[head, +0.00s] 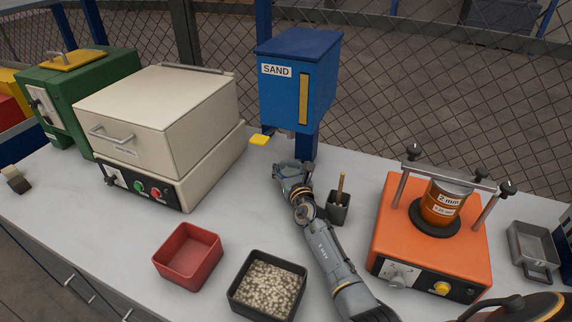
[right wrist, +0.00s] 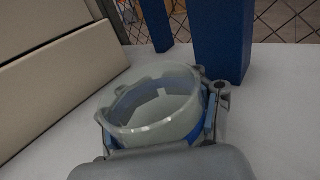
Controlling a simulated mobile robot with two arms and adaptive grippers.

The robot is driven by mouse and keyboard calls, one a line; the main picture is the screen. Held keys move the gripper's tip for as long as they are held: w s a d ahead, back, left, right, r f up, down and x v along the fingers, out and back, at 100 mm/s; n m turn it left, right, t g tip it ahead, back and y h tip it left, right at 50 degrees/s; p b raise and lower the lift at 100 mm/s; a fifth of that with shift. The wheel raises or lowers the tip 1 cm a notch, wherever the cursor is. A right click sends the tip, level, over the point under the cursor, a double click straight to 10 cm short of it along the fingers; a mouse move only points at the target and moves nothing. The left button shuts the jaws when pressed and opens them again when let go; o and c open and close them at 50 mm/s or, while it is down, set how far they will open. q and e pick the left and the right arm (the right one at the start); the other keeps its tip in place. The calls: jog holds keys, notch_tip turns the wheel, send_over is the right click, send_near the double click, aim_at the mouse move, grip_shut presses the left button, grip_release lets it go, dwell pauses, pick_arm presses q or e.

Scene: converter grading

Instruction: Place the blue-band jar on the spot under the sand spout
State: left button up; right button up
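The blue-band jar (right wrist: 155,108) is clear, open-topped and looks empty in the right wrist view. My right gripper (right wrist: 160,125) has its fingers on both sides of the jar, at the blue band. In the head view this gripper (head: 293,170) is low in front of the sand hopper (head: 290,95), a blue box marked SAND, and the jar is hidden there. The hopper's spout (head: 283,132) is just above and behind the gripper. The spot under it is hidden. I cannot tell whether the jar touches the table. My left gripper is not in view.
A cream oven (head: 160,120) stands close on the left, and the hopper's blue post (head: 307,145) close behind. A red tray (head: 188,258), a black tray of pebbles (head: 240,306) and an orange shaker (head: 390,240) stand nearer.

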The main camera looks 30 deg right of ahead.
jog(key=o, duration=0.5)
jog(key=shift+o, duration=0.2)
jog(key=shift+r, duration=0.2)
jog(key=shift+s+p, duration=0.25)
jog(key=shift+p, duration=0.15)
jog(key=s+p, duration=0.1)
jog(key=s, duration=0.2)
jog(key=s+a+p, duration=0.1)
jog(key=s+p, duration=0.1)
jog(key=s, duration=0.2)
jog(key=s+p, duration=0.1)
jog(key=s, duration=0.2)
jog(key=shift+s+a, duration=0.2)
jog(key=shift+a, duration=0.15)
jog(key=shift+s+p, duration=0.35)
jog(key=shift+s, duration=0.15)
jog(key=shift+a, duration=0.1)
